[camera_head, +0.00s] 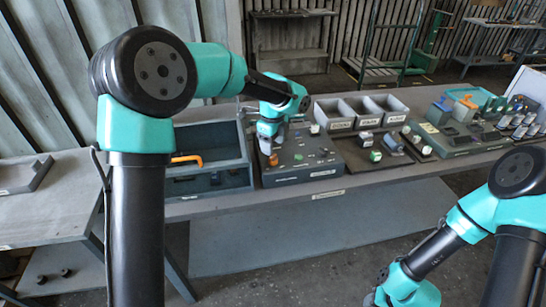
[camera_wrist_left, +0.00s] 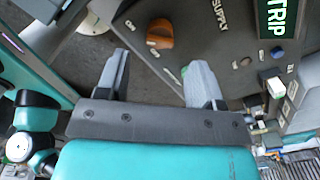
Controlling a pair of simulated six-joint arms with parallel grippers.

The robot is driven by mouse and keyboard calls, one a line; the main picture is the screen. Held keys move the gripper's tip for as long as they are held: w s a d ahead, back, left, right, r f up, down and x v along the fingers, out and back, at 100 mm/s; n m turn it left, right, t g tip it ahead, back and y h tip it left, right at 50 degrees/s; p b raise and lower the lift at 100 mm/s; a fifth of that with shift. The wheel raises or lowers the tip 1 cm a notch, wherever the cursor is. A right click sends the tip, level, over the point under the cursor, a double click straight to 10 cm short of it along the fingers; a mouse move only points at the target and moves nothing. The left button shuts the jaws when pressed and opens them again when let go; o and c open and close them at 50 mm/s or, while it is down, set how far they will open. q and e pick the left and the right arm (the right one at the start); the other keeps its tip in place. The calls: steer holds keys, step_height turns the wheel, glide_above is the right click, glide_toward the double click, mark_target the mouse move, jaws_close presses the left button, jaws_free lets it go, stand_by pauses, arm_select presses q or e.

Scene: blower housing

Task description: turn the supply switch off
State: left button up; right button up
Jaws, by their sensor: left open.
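The supply switch is an orange rotary knob (camera_wrist_left: 160,32) on a dark grey panel (camera_wrist_left: 195,40), beside the printed word SUPPLY. Small white marks sit around the knob, too small to read surely, so I cannot tell its setting. In the head view the panel (camera_head: 305,172) stands on the bench. My left gripper (camera_head: 267,142) is over the panel's left part. In the left wrist view its two grey fingers (camera_wrist_left: 158,75) are spread and empty, with the knob beyond the gap between them. I see no contact.
A green-lit TRIP sign (camera_wrist_left: 277,18) is on the panel. A blue-grey bin (camera_head: 210,185) with an orange-handled tool (camera_head: 187,159) stands left of it. Grey trays (camera_head: 340,112) stand behind, and a board of small parts (camera_head: 390,150) lies right. The bench's front strip is clear.

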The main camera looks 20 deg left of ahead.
mark_target(273, 157)
arm_select(q)
step_height(273, 157, down, 6)
stand_by(0.4)
steer(key=c, duration=0.9)
